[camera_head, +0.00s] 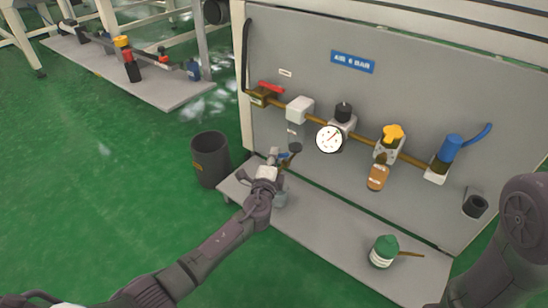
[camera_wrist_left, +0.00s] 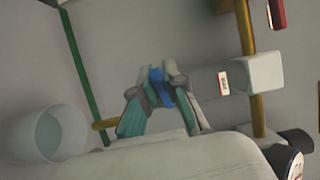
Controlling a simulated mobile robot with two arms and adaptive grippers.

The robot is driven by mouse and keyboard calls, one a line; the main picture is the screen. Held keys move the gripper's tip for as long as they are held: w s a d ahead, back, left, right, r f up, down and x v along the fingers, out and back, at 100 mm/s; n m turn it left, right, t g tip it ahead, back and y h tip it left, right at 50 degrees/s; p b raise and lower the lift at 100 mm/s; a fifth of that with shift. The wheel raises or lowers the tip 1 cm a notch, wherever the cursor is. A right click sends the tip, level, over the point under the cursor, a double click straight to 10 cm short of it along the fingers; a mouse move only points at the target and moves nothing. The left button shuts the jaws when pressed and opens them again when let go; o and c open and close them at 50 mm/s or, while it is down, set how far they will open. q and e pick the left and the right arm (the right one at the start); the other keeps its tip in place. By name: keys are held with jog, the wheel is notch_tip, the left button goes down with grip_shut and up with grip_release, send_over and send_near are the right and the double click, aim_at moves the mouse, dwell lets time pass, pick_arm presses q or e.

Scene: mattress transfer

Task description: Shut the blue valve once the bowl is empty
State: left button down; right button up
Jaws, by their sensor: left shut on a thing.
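My left gripper (camera_head: 272,160) is at the front of the grey panel, near the left part of the brass pipe. In the left wrist view the left gripper (camera_wrist_left: 158,92) is shut on a small blue piece (camera_wrist_left: 161,87), which looks like the blue valve's handle; a short brass stub (camera_wrist_left: 105,123) sticks out beside it. A clear cup (camera_wrist_left: 60,132) stands below the stub's end. The bowl above the valve is mostly hidden by my gripper, and I cannot tell its level. My right gripper is out of view.
The pipe carries a round gauge (camera_head: 329,139), a yellow-topped unit with an amber bowl (camera_head: 378,177) and a blue-capped fitting (camera_head: 453,146). A dark bin (camera_head: 210,159) stands left of the shelf. A green-topped jar (camera_head: 383,251) sits on the shelf (camera_head: 340,232).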

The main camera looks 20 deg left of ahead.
pick_arm(q)
jog(key=h, duration=0.1)
jog(key=m+h+b, duration=0.1)
jog(key=shift+w+a+f+m+h, duration=0.2)
jog(key=shift+w+m+h, duration=0.05)
jog(key=shift+m+h, duration=0.15)
jog(key=shift+w+r+m+g+h+b, duration=0.1)
jog(key=shift+w+m+g+h+b, duration=0.5)
jog(key=shift+m+h+b, duration=0.95)
jog(key=shift+w+f+m+g+h+b, duration=0.15)
jog(key=shift+m+g+h+b, duration=0.7)
jog(key=shift+h, duration=1.25)
jog(key=shift+w+r+m+g+h+b, duration=0.15)
jog(key=shift+w+m+g+h+b, duration=0.3)
jog(key=shift+m+g+h+b, duration=0.85)
jog(key=shift+d+m+t+h+p, duration=0.1)
jog(key=shift+m+t+h+p, duration=0.25)
jog(key=shift+h, duration=0.3)
jog(key=c, duration=1.2)
grip_release()
jog(key=shift+r, duration=0.1)
